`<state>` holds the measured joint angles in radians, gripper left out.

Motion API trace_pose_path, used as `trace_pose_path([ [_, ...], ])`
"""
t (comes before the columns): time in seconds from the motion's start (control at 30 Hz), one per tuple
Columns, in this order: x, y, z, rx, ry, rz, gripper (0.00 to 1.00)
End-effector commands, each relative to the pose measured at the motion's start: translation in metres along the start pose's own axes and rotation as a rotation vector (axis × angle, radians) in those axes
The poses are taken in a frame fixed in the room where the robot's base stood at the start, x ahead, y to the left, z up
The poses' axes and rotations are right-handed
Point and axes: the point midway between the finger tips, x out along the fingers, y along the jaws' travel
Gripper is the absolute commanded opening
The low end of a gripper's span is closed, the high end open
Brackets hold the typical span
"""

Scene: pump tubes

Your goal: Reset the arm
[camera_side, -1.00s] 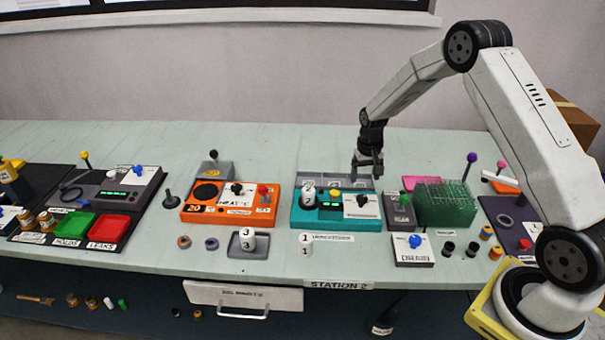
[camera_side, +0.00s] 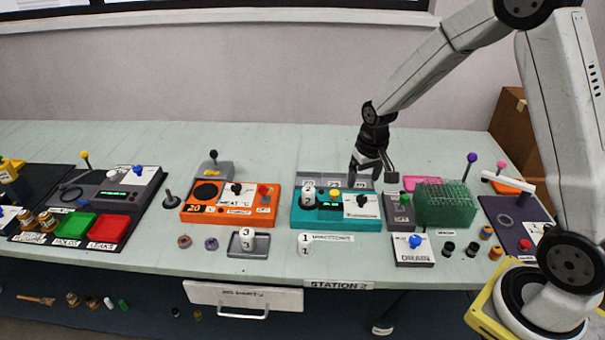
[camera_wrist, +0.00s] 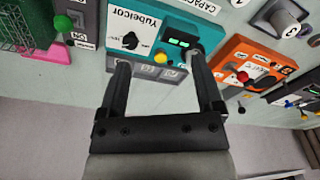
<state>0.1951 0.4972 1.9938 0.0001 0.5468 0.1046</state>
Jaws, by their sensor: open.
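My gripper (camera_side: 372,180) is open and empty, above the back of the table by the teal station (camera_side: 300,216). It also shows in the wrist view (camera_wrist: 160,63), with its two dark fingers spread apart and nothing between them. In the wrist view the teal station (camera_wrist: 120,55) lies beyond the fingertips. A white tube marked 2 (camera_side: 308,197) stands on the teal station's left part.
The green rack (camera_side: 445,205) and a grey box with a green knob (camera_side: 400,212) stand right of the teal station. The orange station (camera_side: 230,212) is to its left. A tube marked 3 (camera_side: 247,240) is in a grey tray; a tube marked 1 (camera_side: 304,246) stands in front.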

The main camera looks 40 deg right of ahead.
Motion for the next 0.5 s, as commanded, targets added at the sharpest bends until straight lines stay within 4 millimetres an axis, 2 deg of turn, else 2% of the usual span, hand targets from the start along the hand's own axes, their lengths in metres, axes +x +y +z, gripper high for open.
trace_pose_path([
  [0.2, -0.028, -0.022, 0.048, -0.105, 0.045, -0.013, 0.84],
  [0.5, -0.051, -0.037, 0.117, -0.239, 0.102, -0.031, 0.84],
])
